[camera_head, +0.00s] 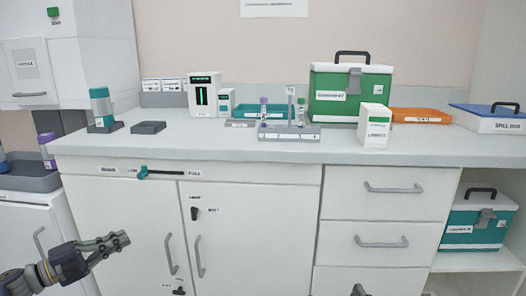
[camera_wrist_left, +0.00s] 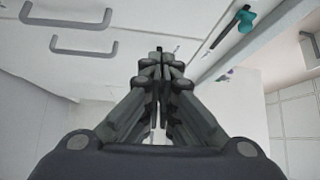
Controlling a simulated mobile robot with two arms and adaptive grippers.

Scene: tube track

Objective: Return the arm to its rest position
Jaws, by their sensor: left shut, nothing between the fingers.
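My left gripper (camera_head: 118,241) is at the lower left of the head view, in front of the white cabinet doors and below the counter. Its fingers are together and hold nothing. In the left wrist view the closed fingers (camera_wrist_left: 160,62) fill the middle, with cabinet fronts behind them. The gripper touches nothing that I can see. My right gripper does not show clearly; only a small grey piece is at the bottom edge of the head view.
The counter (camera_head: 200,150) carries a tube rack (camera_head: 289,133), a green cool box (camera_head: 350,95), a white carton (camera_head: 374,125) and an orange tray (camera_head: 420,115). Cabinet handles (camera_head: 198,258) and a teal-knobbed slider (camera_head: 143,173) stick out near my left gripper. A second cool box (camera_head: 472,222) sits on the right shelf.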

